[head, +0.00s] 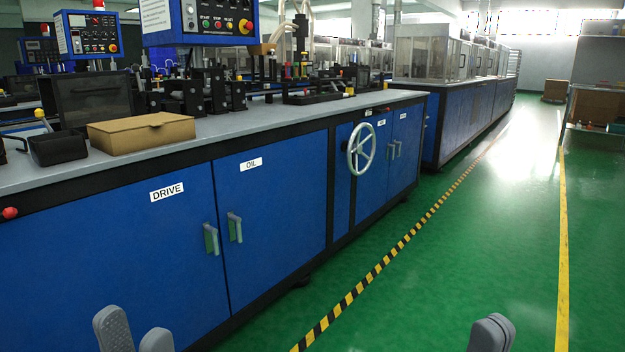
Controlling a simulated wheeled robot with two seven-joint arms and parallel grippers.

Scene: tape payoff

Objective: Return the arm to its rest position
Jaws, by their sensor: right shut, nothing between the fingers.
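My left gripper (136,338) shows at the bottom left edge of the head view, in front of the blue cabinet. Its two grey fingertips stand apart with nothing seen between them. My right gripper (491,334) shows at the bottom right, over the green floor. Its fingertips are together and hold nothing. The rest of both grippers and both arms is below the frame, so their posture is hidden.
A long blue machine cabinet (278,215) with a grey top runs along the left. A cardboard box (140,134) sits on it, and a handwheel (361,148) sticks out from its front. The green floor (450,255) on the right is clear, with a striped line (400,246).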

